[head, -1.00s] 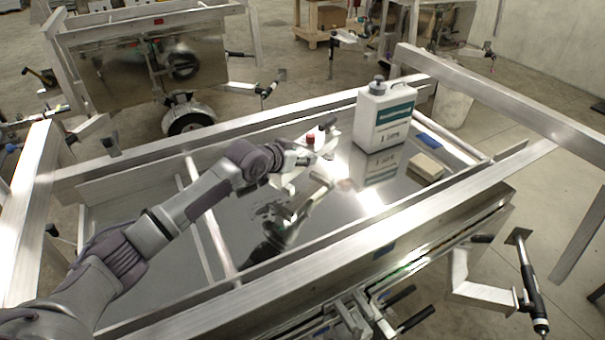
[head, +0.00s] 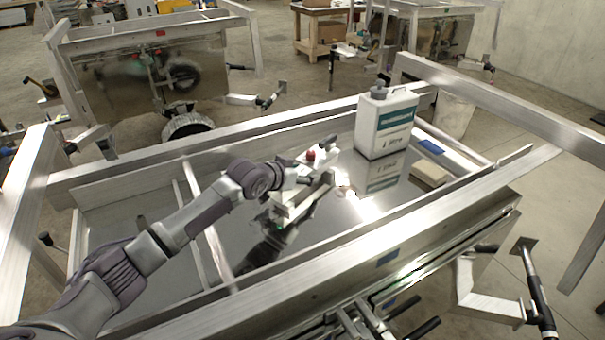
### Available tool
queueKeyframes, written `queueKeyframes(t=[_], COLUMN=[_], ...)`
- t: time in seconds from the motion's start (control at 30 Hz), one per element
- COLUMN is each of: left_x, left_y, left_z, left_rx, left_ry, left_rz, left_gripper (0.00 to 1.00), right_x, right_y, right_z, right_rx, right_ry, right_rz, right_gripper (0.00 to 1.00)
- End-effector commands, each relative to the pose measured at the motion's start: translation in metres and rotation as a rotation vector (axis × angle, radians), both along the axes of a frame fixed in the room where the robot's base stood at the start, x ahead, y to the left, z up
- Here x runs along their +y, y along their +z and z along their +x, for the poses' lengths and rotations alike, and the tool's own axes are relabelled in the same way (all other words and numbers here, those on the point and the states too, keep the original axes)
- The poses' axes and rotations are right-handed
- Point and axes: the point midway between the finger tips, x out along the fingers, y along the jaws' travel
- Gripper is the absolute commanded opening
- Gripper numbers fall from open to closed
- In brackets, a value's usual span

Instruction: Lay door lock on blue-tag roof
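The near trailer has a shiny, mirror-like roof panel (head: 150,225) inside an aluminium frame, with a small blue tag (head: 387,258) on its near side. My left arm reaches over this panel from the left. My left gripper (head: 309,180) is low over the middle of the panel, amid reflections. A small pale piece with a red knob and dark end, possibly the door lock (head: 311,156), shows at the gripper. I cannot tell whether the fingers hold it or whether it touches the panel. My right gripper is not in view.
A white jug (head: 384,124) with a grey cap stands on the panel right of the gripper. A beige block (head: 430,175) lies nearer the right end. Raised rails (head: 270,310) edge the panel. Another trailer (head: 150,70) stands behind. The panel's near middle is clear.

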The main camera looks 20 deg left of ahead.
Motion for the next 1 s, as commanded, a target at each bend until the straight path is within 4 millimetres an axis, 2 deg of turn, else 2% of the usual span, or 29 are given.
queueKeyframes(t=[0.37,0.47,0.8,1.0], left_x=[0.002,0.007,0.031,0.038], left_y=[0.005,0.011,0.044,0.057], left_z=[-0.004,-0.015,-0.072,-0.092], left_rx=[-0.001,-0.002,-0.002,0.0], left_ry=[0.0,0.0,-0.001,0.0], left_rz=[0.002,0.002,0.003,0.001], left_gripper=[0.66,0.66,0.66,0.66], right_x=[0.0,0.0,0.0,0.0], right_y=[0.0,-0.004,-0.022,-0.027], right_z=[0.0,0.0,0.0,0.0], right_rx=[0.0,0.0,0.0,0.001], right_ry=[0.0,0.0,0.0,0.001], right_rz=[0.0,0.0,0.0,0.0], right_gripper=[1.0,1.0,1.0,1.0])
